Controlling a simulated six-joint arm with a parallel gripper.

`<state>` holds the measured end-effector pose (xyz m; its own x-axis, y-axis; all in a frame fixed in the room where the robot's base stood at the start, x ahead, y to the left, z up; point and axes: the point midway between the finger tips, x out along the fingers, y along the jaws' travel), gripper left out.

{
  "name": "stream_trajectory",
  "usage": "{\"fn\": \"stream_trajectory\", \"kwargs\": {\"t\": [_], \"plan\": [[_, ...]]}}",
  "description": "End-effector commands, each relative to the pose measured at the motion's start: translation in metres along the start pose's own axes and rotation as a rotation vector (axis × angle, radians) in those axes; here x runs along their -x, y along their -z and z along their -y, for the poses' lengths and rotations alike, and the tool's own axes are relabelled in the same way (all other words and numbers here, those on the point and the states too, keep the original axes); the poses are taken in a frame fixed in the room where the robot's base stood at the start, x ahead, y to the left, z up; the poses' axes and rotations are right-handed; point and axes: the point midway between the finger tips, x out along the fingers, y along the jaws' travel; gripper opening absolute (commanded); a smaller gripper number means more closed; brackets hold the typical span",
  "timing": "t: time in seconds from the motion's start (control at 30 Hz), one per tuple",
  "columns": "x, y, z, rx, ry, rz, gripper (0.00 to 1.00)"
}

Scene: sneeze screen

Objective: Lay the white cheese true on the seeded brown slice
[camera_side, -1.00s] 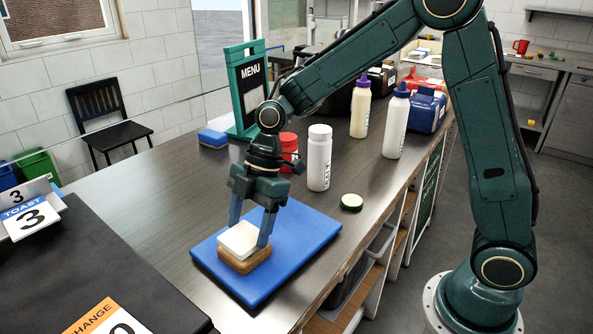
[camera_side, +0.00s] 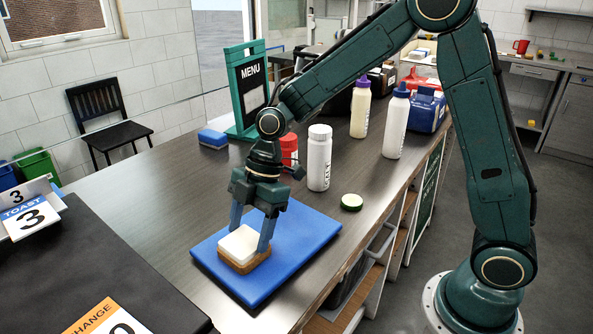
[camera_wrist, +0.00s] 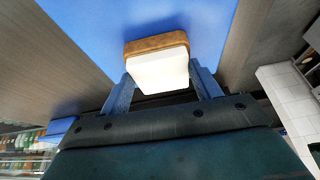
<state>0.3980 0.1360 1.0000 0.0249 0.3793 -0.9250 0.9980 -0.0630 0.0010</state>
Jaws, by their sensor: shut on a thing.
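The white cheese (camera_side: 239,242) is a flat square block on top of the brown slice (camera_side: 243,265), which lies on the blue board (camera_side: 305,236). My gripper (camera_side: 251,239) reaches down from above, its two blue-grey fingers at opposite sides of the cheese, shut on it. In the wrist view the cheese (camera_wrist: 160,72) sits between the fingers, with the brown slice (camera_wrist: 155,43) showing behind it along one edge. The cheese looks roughly in line with the slice. I cannot make out seeds, or whether cheese and slice fully touch.
A cucumber slice (camera_side: 351,202) lies right of the board. A blue sponge (camera_side: 212,138) and menu stand (camera_side: 247,90) are at the back left. A dark mat (camera_side: 90,270) lies at front left.

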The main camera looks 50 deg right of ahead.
Motion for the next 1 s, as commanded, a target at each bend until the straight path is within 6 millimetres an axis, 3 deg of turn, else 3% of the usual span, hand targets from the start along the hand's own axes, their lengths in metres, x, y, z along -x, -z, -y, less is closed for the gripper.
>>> {"fn": "stream_trajectory", "kwargs": {"t": [0.07,0.1,0.2,0.67,1.0], "plan": [[0.0,0.0,0.0,0.0,0.0,0.0,0.4],[0.0,0.0,0.0,0.0,0.0,0.0,0.71],[0.0,0.0,0.0,0.0,0.0,0.0,0.88],[0.005,0.0,0.0,0.0,-0.001,-0.001,0.88],[0.044,0.0,-0.001,0.0,-0.005,-0.001,0.88]]}}
